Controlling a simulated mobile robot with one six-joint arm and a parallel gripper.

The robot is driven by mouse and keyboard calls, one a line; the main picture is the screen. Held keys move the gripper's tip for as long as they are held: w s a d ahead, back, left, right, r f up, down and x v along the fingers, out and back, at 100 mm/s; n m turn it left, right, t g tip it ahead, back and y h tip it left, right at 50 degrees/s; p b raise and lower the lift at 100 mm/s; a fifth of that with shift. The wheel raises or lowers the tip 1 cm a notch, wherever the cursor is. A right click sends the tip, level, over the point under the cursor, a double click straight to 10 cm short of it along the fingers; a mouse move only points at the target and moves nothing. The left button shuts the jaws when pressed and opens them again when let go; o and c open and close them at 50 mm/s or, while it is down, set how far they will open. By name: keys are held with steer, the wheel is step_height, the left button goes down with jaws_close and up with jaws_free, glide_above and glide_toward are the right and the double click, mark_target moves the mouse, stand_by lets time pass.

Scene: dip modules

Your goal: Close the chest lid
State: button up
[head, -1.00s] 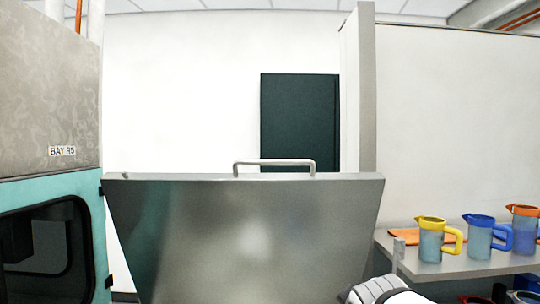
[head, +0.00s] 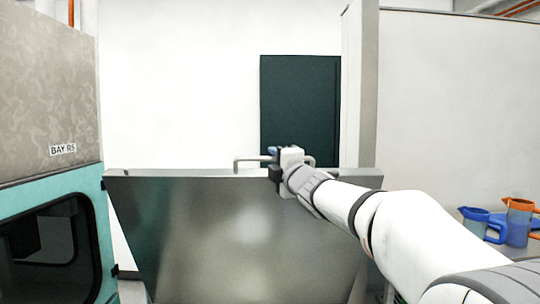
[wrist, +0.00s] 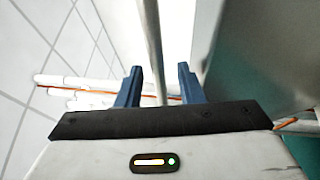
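The chest lid (head: 235,235) is a broad grey metal panel standing raised in front of me in the head view. It also fills the upper right of the wrist view (wrist: 265,45). A thin bar handle (head: 247,160) runs along its top edge. My gripper (head: 273,154) is at the handle and hides its middle part. In the wrist view, the two blue fingers of my gripper (wrist: 160,75) are apart. A pale bar (wrist: 150,40), which looks like the handle, runs between them with gaps on both sides. The chest body is not visible.
A teal and grey machine (head: 92,200) marked BAY R5 stands close on the left. A pale wall (head: 180,80) with a dark panel (head: 300,105) is behind.

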steer(key=shift+x, duration=0.8)
steer(key=shift+s, duration=0.1)
steer(key=shift+c, duration=0.3)
jaws_close()
